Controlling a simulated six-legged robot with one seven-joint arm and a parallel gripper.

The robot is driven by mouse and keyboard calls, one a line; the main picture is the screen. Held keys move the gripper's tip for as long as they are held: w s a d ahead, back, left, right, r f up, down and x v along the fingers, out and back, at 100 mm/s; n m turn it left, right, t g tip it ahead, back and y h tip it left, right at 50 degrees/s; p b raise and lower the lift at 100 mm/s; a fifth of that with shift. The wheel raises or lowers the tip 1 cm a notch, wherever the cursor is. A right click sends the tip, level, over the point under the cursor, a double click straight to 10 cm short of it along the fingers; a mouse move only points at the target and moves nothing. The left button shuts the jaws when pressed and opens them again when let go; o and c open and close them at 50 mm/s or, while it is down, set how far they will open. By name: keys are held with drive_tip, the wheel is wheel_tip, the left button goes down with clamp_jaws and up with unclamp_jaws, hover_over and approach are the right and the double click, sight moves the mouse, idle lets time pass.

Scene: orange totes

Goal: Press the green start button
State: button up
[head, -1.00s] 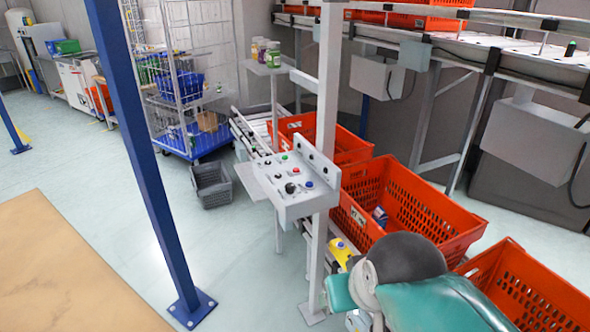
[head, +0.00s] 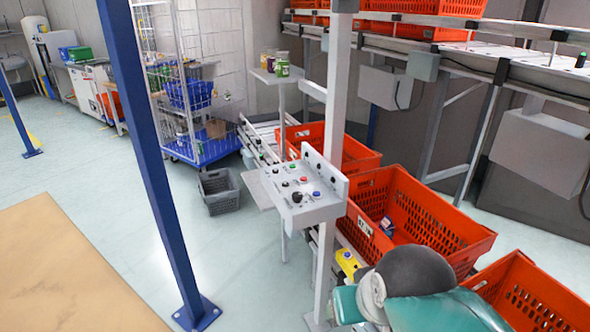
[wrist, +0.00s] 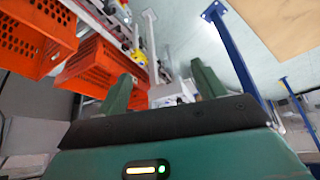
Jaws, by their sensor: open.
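A light grey control box (head: 322,212) is fixed to a grey post in the middle of the head view. The green button (head: 292,166) is small and sits near its far end. A red button (head: 304,180), a blue button (head: 316,194) and black knobs are on the same sloped face. In the wrist view, my gripper (wrist: 163,80) has its two green fingers wide apart, with nothing between them. A pale box, seemingly the control box (wrist: 170,94), shows beyond them; the green button cannot be made out there. In the head view, my arm is below the box, apart from it.
Orange totes (head: 420,205) stand on a low conveyor right of and behind the post. A blue post (head: 160,180) stands to the left. A wheeled cage (head: 190,90) and a grey crate (head: 220,193) are behind.

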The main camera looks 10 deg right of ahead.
idle(0.3)
clamp_jaws()
idle(1.6)
